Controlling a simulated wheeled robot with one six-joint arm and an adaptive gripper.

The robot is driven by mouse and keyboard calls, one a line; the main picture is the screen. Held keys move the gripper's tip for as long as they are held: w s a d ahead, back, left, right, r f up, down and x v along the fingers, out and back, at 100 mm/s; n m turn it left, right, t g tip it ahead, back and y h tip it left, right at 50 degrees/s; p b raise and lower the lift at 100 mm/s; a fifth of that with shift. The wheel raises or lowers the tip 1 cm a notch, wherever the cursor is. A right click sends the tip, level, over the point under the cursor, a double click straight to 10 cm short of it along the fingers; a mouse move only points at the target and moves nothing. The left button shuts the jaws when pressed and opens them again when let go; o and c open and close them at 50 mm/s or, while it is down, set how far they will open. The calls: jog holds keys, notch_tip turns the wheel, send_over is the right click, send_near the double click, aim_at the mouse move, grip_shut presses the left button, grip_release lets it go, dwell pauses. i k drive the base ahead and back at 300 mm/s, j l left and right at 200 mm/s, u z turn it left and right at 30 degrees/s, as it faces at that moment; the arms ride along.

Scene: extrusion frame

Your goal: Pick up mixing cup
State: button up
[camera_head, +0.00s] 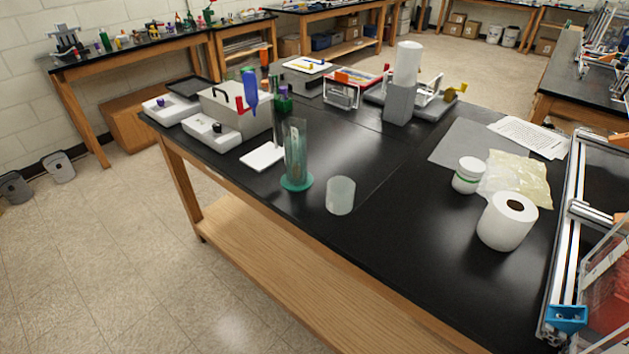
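A translucent whitish cup (340,195), which looks like the mixing cup, stands upright near the front edge of the black bench (375,240). It appears empty, though its inside is hard to make out. Nothing touches it. A tall clear cylinder with a green base (296,182) stands just to its left, with a gap between them. My gripper is not in view.
A white paper roll (507,221) and a white jar with a green band (468,175) stand to the right. A metal extrusion frame (572,210) lines the right edge. A white pad (262,157) lies left. Bench between cup and roll is clear.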

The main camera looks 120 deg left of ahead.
aim_at(340, 190)
jog(key=j+u, duration=0.1)
jog(key=u, duration=2.45)
jog(key=k+l+u, duration=0.2)
jog(key=l, duration=0.25)
jog(key=k, duration=0.1)
